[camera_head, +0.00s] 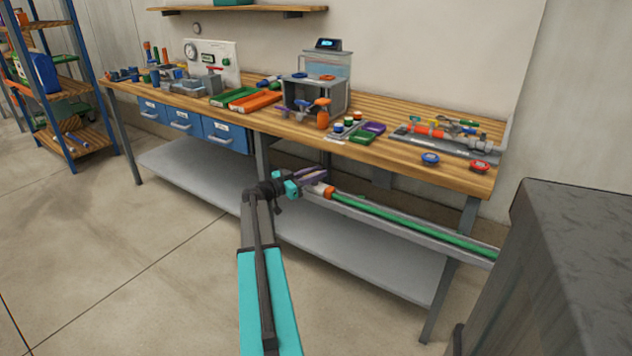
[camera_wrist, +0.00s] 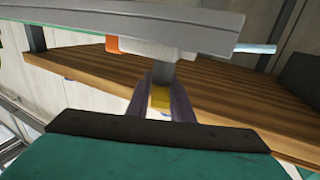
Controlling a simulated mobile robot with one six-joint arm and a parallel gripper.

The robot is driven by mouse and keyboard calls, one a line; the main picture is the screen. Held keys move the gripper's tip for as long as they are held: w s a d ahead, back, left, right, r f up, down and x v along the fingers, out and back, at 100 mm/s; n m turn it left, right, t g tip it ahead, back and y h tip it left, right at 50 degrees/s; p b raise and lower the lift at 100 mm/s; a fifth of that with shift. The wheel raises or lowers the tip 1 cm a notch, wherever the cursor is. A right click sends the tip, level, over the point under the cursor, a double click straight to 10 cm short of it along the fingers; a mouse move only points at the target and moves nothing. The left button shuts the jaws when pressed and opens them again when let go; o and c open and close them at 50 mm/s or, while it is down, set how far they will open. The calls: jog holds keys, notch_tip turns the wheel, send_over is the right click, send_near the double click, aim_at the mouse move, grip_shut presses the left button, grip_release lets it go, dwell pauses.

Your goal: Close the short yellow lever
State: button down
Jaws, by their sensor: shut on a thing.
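My gripper (camera_head: 313,175) is at the left end of a grey channel in front of the bench, beside an orange fitting (camera_head: 329,192) on a green pipe (camera_head: 410,226). In the wrist view its two purple fingers (camera_wrist: 160,90) are closed around a small yellow piece (camera_wrist: 160,98), which looks like the short yellow lever. A grey stem (camera_wrist: 162,74) rises beyond the fingertips to a pale block under the grey channel (camera_wrist: 150,24). In the head view the lever is hidden by my gripper, and its angle cannot be told.
The wooden bench top (camera_head: 400,170) lies behind my gripper, with a board of fittings (camera_head: 445,138) and several trays on it. A grey lower shelf (camera_head: 205,185) is below. A dark grey block (camera_head: 575,260) stands at the right. The floor at left is clear.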

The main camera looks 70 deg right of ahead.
jog(key=shift+f+n+t+h+b, duration=0.15)
jog(key=shift+n+t+h+b, duration=0.5)
jog(key=shift+b, duration=1)
jog(key=shift+f+n+t+h+b, duration=0.1)
jog(key=shift+n+t+h+b, duration=0.15)
jog(key=shift+n+t+b, duration=0.8)
jog(key=shift+t+b, duration=0.4)
jog(key=shift+b, duration=0.55)
jog(key=shift+w+d+r+n+t+h+b, duration=0.15)
jog(key=shift+r+n+t+h+b, duration=0.2)
jog(key=shift+t+b, duration=0.75)
jog(key=c, duration=1.7)
grip_release()
jog(key=shift+f, duration=0.1)
jog(key=v, duration=1.4)
jog(key=shift+f, duration=0.15)
